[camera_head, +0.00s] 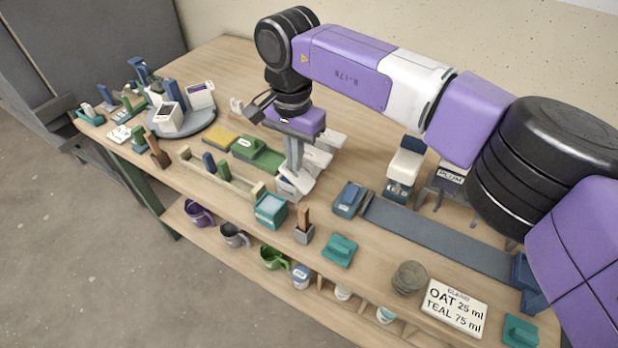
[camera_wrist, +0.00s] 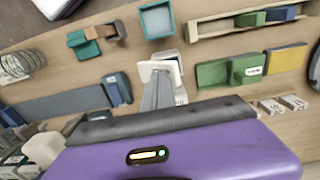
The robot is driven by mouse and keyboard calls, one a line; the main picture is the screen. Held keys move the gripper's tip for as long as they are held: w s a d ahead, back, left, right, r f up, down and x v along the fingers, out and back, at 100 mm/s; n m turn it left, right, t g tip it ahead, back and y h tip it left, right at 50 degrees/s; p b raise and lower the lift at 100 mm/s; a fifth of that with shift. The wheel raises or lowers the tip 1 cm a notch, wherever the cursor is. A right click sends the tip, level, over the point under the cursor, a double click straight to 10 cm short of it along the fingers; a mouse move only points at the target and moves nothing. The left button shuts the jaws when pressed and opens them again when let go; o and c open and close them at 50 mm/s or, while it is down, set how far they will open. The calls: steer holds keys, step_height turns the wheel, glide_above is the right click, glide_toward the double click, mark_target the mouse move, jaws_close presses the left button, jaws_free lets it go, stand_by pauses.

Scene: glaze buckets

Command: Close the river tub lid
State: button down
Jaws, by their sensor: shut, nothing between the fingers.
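A small white tub (camera_head: 287,187) stands near the front edge of the table, directly below my gripper. Its white lid (camera_wrist: 149,67) shows in the wrist view, over part of the tub (camera_wrist: 178,93); I cannot tell whether it lies flush. No readable name shows on this tub, so I cannot confirm that it is the river one. My gripper (camera_head: 293,168) points down with its fingers together and empty, at or just above the lid. In the wrist view the grey fingers (camera_wrist: 158,97) hide part of the lid and tub; contact is unclear.
A green block (camera_head: 257,149) lies left, a blue-grey strip (camera_head: 440,235) right. White tubs stand on the round turntable (camera_head: 182,130) at far left.

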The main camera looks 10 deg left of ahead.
mark_target(299, 174)
stand_by(0.4)
step_height(299, 174, up, 7)
steer(key=d+p, duration=0.1)
steer(key=p, duration=0.4)
steer(key=shift+s, duration=0.15)
stand_by(0.9)
